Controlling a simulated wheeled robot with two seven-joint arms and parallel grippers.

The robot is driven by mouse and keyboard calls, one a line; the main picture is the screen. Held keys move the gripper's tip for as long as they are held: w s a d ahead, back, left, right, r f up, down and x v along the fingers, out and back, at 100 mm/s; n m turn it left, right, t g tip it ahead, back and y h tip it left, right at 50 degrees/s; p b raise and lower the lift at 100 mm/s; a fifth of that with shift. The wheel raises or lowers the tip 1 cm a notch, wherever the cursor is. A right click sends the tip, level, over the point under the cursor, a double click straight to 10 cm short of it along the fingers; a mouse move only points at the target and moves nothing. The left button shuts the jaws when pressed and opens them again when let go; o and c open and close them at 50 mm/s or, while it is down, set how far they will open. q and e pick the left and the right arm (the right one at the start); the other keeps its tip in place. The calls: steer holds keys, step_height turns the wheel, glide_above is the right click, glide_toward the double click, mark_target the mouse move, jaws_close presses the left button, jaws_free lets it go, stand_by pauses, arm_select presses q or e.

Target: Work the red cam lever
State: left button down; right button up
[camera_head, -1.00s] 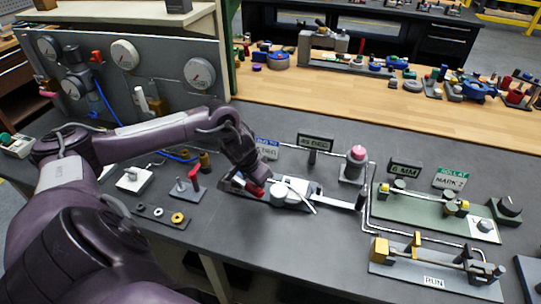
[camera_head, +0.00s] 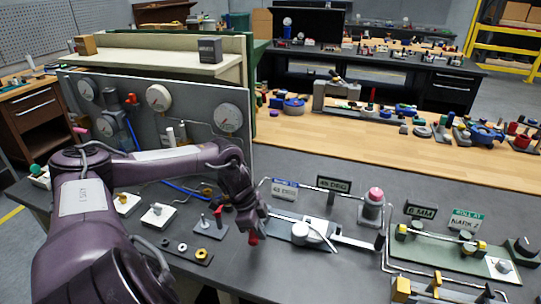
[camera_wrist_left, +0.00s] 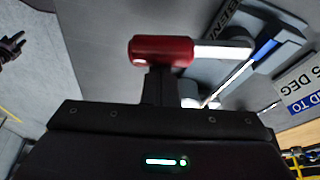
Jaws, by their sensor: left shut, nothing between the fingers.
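The red grip of the cam lever (camera_head: 253,238) shows just below my left gripper (camera_head: 249,222) in the head view, left of a grey and white bending fixture (camera_head: 303,232). In the left wrist view the red grip (camera_wrist_left: 160,50) lies crosswise at the tips of my shut fingers (camera_wrist_left: 158,86), with a pale bar running from it to the right. My left gripper is shut with nothing between its fingers. I cannot tell whether the fingertips touch the grip. The fixture's pivot is partly hidden in the wrist view. My right gripper is not in view.
A "45 DEG" sign (camera_head: 284,190) stands behind the fixture, with a pink-topped post (camera_head: 374,200) to its right. A red-handled tool on a grey plate (camera_head: 212,226) and a tray of rings (camera_head: 180,250) lie to the left. A gauge panel (camera_head: 160,120) rises behind my arm.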

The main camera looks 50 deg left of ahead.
arm_select(q)
steer(key=shift+s+a+m, duration=0.4)
steer(key=shift+s+m, duration=0.15)
steer(key=shift+m, duration=0.15)
stand_by(0.4)
